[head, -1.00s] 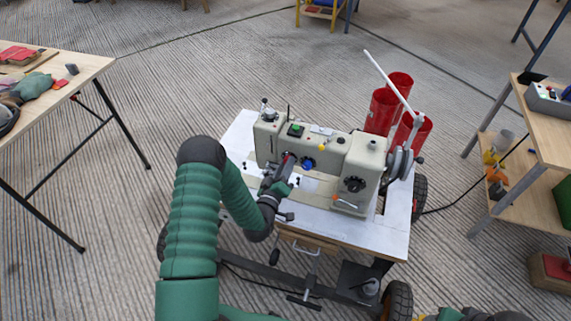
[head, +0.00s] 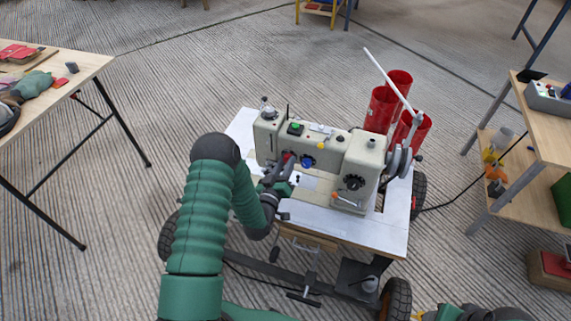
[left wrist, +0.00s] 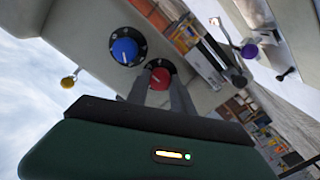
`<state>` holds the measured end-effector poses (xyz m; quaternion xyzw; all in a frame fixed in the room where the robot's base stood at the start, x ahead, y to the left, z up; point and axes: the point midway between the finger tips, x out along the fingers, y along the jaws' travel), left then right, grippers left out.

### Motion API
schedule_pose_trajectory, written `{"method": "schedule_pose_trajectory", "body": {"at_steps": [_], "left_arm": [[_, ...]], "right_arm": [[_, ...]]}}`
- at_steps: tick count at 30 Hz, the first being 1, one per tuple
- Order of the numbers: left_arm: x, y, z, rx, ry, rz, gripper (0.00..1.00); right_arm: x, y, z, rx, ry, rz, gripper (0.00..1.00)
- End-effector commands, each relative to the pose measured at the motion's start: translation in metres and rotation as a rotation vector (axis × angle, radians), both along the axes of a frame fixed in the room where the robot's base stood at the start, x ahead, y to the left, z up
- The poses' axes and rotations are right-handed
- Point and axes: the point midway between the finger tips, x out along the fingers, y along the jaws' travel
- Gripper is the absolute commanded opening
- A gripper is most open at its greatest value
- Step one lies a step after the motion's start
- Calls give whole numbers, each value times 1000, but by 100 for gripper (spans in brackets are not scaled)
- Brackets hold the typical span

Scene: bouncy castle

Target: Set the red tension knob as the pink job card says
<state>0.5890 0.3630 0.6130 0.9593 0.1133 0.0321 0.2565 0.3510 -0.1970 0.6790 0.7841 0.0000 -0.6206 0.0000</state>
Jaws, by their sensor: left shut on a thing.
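The red tension knob (left wrist: 160,77) is on the front of the cream sewing machine (head: 340,151), just beside a blue knob (left wrist: 125,50). My left gripper (left wrist: 160,88) has one finger on each side of the red knob and is shut on it. In the head view, my left gripper (head: 284,168) reaches the machine's front face, left of the blue knob, and partly hides the red knob. The red knob's pointer and scale are too small to read. I cannot make out a pink job card with certainty in either view.
The machine stands on a wheeled cart with a white top (head: 388,230). Red cylinders (head: 381,108) stand behind it. A wooden table (head: 85,70) is at the left and a shelf unit (head: 545,130) at the right.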

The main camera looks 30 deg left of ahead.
Motion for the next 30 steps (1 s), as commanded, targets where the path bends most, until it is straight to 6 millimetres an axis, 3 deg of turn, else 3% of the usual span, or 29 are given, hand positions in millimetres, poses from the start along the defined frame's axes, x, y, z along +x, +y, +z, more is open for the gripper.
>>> {"method": "schedule_pose_trajectory", "body": {"at_steps": [1, 2, 7, 15, 19, 23, 30], "left_arm": [[-3, -3, -7, -8, 19, -5, 0], [-3, -3, -7, -8, 19, -5, 29], [-2, -2, -5, -5, 12, -3, 50], [-2, -1, -2, -3, 6, -1, 50], [-12, -3, -1, -4, 7, -1, 50], [-40, -10, 0, -5, 10, -1, 50], [-111, -27, -2, -6, 14, 0, 50]], "right_arm": [[0, 0, -1, 0, 0, 0, 57], [0, 0, -1, 0, 0, 0, 57], [0, 0, -1, 0, 0, 0, 57], [0, 0, 0, 0, 0, 0, 57], [0, 0, 4, 0, 0, 0, 57], [0, 0, 12, 0, 0, 0, 57], [0, 0, 25, 0, 0, 0, 57]]}}
